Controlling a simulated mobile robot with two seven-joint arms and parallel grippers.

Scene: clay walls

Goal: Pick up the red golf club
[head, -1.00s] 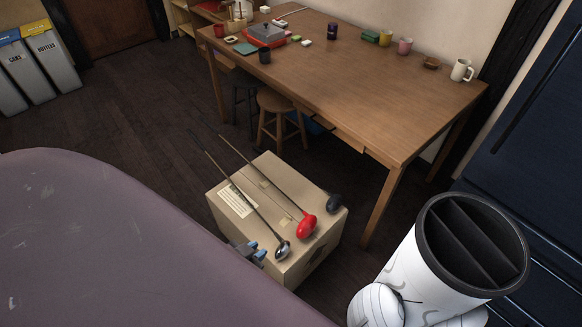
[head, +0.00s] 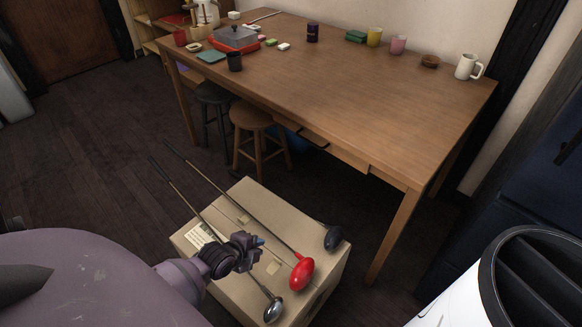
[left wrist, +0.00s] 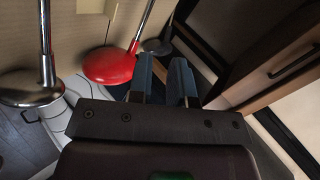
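The red golf club (head: 302,275) lies on a cardboard box, its thin shaft running up and left past the box's far edge. A silver-headed club (head: 273,310) lies to its left and a black-headed club (head: 333,238) to its right. My left gripper (head: 262,241) is above the box, between the red and silver clubs' heads and left of the red head. In the left wrist view, the red head (left wrist: 110,66) is left of the two blue-grey fingers (left wrist: 163,62), which stand apart with nothing seen between them. My right gripper is out of view.
The cardboard box (head: 255,200) stands on dark floorboards. A wooden table (head: 370,115) with mugs and small items is behind it, with two stools (head: 255,118) at its near side. A white golf bag (head: 455,305) with a black divided rim is at lower right.

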